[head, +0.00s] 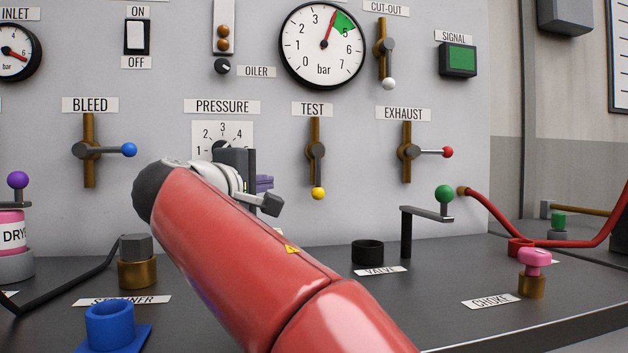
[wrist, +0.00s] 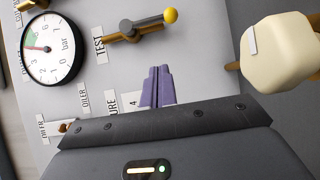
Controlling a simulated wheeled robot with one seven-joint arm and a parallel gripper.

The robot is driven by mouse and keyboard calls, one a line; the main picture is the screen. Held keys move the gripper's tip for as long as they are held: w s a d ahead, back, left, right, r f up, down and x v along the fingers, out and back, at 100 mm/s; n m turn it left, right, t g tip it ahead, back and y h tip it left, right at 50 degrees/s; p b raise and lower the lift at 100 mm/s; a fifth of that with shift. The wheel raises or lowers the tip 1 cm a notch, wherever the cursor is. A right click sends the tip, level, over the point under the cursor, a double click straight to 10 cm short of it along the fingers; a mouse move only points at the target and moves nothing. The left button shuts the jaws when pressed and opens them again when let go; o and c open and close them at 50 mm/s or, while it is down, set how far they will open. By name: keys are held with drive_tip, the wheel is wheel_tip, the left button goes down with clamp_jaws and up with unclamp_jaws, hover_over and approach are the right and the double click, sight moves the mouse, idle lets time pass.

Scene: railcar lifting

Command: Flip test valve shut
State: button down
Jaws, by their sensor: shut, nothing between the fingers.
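The test valve (head: 316,151) is on the grey panel under the TEST label (head: 312,109). Its short lever points straight down, in line with the vertical brass pipe, and ends in a yellow knob (head: 318,193). The wrist view shows the valve (wrist: 130,27) and its yellow knob (wrist: 170,15) beyond the fingertips, clear of them. My gripper (head: 265,183) is left of the lever in the head view, in front of the pressure dial (head: 222,140), which it partly hides. Its purple fingers (wrist: 158,80) are together, with nothing between them.
The exhaust valve (head: 408,152) with a red knob is to the right; the bleed valve (head: 88,150) with a blue knob is to the left. A crank with a green knob (head: 444,193) stands on the bench at lower right. A cream rounded object (wrist: 280,55) shows in the wrist view.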

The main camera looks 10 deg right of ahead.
sight(318, 172)
drive_tip(key=shift+s+a, duration=0.1)
drive_tip(key=shift+s+d+p+x, duration=0.25)
drive_tip(key=shift+d+x, duration=0.15)
drive_tip(key=shift+x, duration=1.75)
drive_tip(key=shift+s+d+p+x, duration=0.3)
drive_tip(key=shift+d+x, duration=0.1)
drive_tip(key=shift+x, duration=1.75)
drive_tip(key=shift+s+d+p+x, duration=0.25)
drive_tip(key=shift+d+x, duration=0.15)
drive_tip(key=shift+x, duration=1.75)
